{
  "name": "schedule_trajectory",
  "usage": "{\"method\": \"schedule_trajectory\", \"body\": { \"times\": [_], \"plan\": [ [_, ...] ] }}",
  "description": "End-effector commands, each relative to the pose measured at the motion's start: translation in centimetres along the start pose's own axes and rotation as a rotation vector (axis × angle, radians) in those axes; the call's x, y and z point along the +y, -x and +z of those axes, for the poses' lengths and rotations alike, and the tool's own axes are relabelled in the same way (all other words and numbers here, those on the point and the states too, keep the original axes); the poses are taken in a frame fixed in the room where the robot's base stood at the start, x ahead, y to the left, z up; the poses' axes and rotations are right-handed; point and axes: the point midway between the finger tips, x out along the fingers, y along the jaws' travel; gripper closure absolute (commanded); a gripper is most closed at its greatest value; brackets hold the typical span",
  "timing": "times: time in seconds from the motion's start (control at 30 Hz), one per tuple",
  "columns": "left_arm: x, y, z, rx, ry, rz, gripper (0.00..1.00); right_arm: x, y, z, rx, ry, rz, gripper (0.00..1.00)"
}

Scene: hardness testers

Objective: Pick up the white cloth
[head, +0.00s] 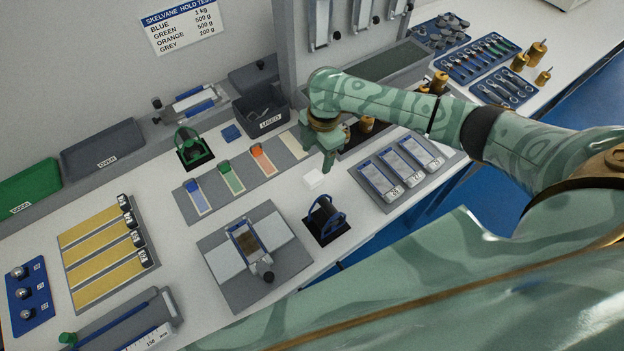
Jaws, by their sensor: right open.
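The white cloth (313,179) looks like a small, pale folded block lying on the light bench top. It lies between the board with coloured strips and the black stand with a blue wheel. My right gripper (326,166) points down just behind the cloth and slightly to its right in the head view. It is open, and no object shows between its fingers. I cannot tell its exact height above the bench. The cloth appears apart from the fingers. My left gripper is not in view.
A board with coloured strips (213,206) lies left of the cloth. The blue-wheeled stand (326,218) is in front, and a grey tray of labelled plates (366,184) is to the right. The black USED bin (262,124) stands behind. Bare bench surrounds the cloth.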

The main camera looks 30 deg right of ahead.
Motion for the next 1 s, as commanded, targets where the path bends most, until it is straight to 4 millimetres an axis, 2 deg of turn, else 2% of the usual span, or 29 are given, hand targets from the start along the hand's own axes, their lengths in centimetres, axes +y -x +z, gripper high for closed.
{"method": "schedule_trajectory", "body": {
  "times": [0.03,0.37,0.6,0.83,0.87,1.0],
  "plan": [
    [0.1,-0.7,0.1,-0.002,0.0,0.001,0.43,-0.1,-1.4,0.0,0.0,-0.001,-0.003,0.36],
    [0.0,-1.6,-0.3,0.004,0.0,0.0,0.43,0.0,-4.0,0.0,0.001,0.0,0.0,0.36],
    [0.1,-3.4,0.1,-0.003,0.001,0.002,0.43,-0.1,-8.0,0.1,-0.001,-0.001,0.0,0.36],
    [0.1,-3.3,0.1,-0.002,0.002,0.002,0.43,0.0,-8.1,0.0,0.0,0.0,0.003,0.36],
    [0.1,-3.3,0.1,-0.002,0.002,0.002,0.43,0.0,-8.1,0.0,0.0,0.0,0.003,0.39],
    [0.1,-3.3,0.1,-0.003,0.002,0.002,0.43,0.0,-8.1,0.0,0.0,0.0,0.003,0.78]
  ]
}}
